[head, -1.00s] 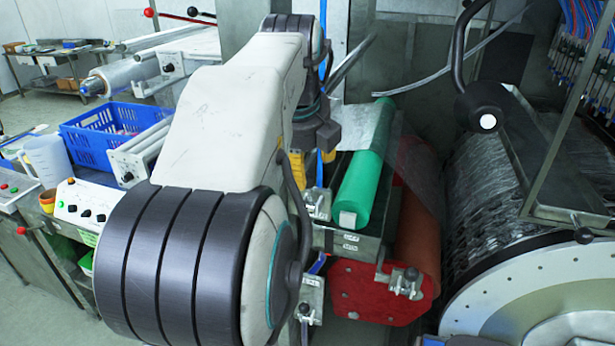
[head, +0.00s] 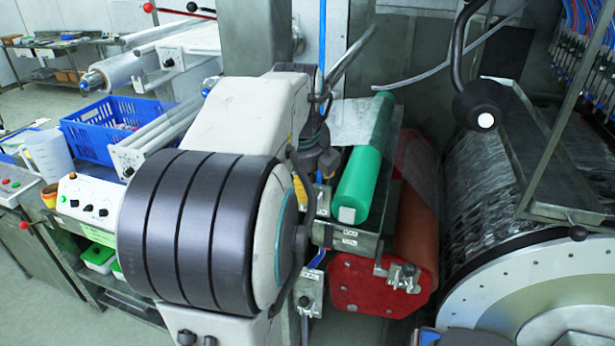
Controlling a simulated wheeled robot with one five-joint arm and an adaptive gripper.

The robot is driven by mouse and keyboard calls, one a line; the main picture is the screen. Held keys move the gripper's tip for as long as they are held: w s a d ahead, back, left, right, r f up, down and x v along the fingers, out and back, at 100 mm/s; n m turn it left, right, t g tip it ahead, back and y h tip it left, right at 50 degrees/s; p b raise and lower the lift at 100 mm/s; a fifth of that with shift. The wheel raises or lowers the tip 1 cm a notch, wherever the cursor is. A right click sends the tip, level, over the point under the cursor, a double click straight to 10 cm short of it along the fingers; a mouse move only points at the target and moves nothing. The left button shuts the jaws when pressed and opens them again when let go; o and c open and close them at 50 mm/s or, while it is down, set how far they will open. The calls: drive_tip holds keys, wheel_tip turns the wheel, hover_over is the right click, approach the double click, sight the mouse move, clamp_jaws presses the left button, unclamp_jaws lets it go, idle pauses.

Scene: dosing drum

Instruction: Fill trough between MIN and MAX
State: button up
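The trough appears to be the grey metal tray (head: 375,237) under the green roller (head: 362,185), on the right of my arm. Two small labels sit on its front end; I cannot read them, and no liquid level shows. A translucent white jug (head: 50,157) stands upright on the left bench, beside the blue crate. My gripper (head: 318,163) shows only in part, as a dark shape behind my arm, left of the green roller. Its fingers are hidden, so I cannot tell whether it holds anything. The jug is far from it.
A red-brown roller (head: 418,225) and a large dark drum (head: 490,190) lie to the right.

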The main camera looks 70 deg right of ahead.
clamp_jaws()
idle(0.4)
drive_tip(key=shift+d+f, duration=0.1)
